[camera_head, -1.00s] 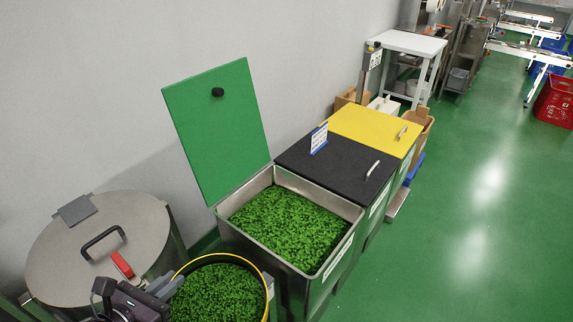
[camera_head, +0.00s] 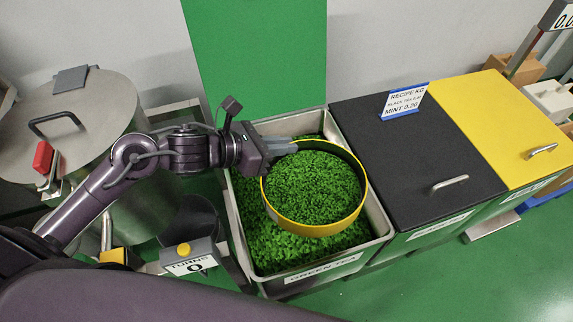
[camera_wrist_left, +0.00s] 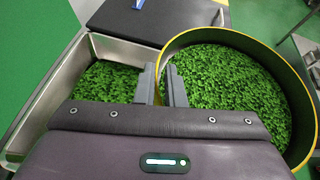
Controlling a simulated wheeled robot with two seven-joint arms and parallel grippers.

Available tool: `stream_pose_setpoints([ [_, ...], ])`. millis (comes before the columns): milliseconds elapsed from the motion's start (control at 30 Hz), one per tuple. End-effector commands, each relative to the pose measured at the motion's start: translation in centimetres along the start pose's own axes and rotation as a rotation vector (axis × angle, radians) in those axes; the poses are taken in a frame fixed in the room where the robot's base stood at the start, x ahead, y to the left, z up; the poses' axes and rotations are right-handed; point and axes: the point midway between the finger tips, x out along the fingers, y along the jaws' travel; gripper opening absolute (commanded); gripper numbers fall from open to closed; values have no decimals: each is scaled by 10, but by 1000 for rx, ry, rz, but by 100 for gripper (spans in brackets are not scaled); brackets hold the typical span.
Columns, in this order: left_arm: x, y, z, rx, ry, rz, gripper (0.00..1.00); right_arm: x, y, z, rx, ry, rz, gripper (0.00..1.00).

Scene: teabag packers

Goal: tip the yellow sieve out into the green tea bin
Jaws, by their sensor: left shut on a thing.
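The yellow sieve (camera_head: 315,228) is round and full of green leaf. It is upright and close to level above the open green tea bin (camera_head: 382,222), which also holds green leaf. My left gripper (camera_head: 282,148) is shut on the sieve's rim at its left side. In the left wrist view the fingers (camera_wrist_left: 163,85) pinch the near rim of the sieve (camera_wrist_left: 222,34), and part of the bin (camera_wrist_left: 52,90) shows at left. The sieve hides part of the leaf in the bin. My right gripper is not in view.
The bin's green lid (camera_head: 255,55) stands open against the wall. A black-lidded bin (camera_head: 410,150) and a yellow-lidded bin (camera_head: 505,115) stand to the right, both closed. A steel drum (camera_head: 95,100) with a handle stands at left, beside a counter sign reading TURNS 0 (camera_head: 190,265).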

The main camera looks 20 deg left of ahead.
Motion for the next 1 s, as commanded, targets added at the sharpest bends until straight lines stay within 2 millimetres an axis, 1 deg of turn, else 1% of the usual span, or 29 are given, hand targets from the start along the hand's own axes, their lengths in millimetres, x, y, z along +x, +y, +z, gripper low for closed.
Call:
stream_pose_setpoints([
  [33, 11, 5, -18, 7, 5, -22, 0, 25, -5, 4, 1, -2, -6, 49],
  [100, 17, 9, -26, 2, 11, -49, 0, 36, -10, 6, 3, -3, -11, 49],
  [200, 21, 13, -33, -7, 16, -72, 0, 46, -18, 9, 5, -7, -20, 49],
  [300, 21, 16, -35, -15, 18, -82, 0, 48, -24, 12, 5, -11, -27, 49],
  [467, 21, 17, -33, -48, 25, -97, 0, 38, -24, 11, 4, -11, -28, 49],
  [633, 22, 18, -35, -121, 47, -127, 0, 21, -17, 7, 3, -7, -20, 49],
  [800, 26, 20, -42, -221, 77, -167, 0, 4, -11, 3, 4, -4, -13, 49],
  [1000, 32, 24, -53, -378, 125, -231, 0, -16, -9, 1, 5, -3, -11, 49],
])
